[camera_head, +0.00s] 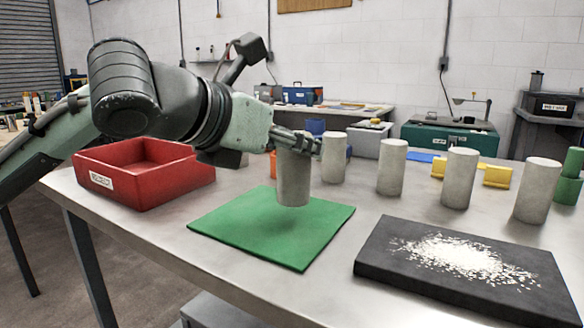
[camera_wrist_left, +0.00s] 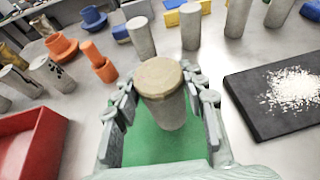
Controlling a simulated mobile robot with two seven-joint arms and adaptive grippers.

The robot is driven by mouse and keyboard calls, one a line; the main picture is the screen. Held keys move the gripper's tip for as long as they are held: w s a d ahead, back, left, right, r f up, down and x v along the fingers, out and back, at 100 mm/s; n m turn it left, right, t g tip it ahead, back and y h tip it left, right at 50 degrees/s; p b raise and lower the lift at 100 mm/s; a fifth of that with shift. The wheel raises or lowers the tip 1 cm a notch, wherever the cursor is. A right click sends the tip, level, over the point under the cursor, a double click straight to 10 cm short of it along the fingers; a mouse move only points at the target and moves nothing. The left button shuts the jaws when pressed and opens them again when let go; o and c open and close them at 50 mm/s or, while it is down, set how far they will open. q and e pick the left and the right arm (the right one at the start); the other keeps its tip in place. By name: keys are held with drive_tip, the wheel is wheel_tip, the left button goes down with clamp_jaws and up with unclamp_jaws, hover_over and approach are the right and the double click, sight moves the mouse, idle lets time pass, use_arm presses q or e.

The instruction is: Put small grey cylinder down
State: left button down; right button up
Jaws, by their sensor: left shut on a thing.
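My left gripper (camera_head: 297,139) comes in from the left and is shut on a small grey cylinder (camera_head: 293,180). The cylinder is upright, and its lower end is over the green mat (camera_head: 235,238), seemingly a little above it. In the left wrist view the gripper's fingers (camera_wrist_left: 163,98) lie on both sides of the cylinder (camera_wrist_left: 165,112), with its tan top facing the camera. The green mat (camera_wrist_left: 140,145) shows beneath it. My right gripper is in neither view.
A red bin (camera_head: 145,180) stands left of the mat. A dark slab with white flakes (camera_head: 400,262) lies to the right. Several grey cylinders (camera_head: 391,168) stand in a row behind, with yellow blocks (camera_head: 497,177) and a green cylinder (camera_head: 567,188) further right. The mat's front part is clear.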

sight(283, 165)
use_arm(q)
wheel_tip(283, 165, down, 3)
drive_tip(key=shift+f, duration=0.1)
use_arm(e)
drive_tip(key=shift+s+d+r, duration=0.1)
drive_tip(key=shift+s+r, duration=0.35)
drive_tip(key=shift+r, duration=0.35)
use_arm(q)
drive_tip(key=c, duration=0.9)
unclamp_jaws()
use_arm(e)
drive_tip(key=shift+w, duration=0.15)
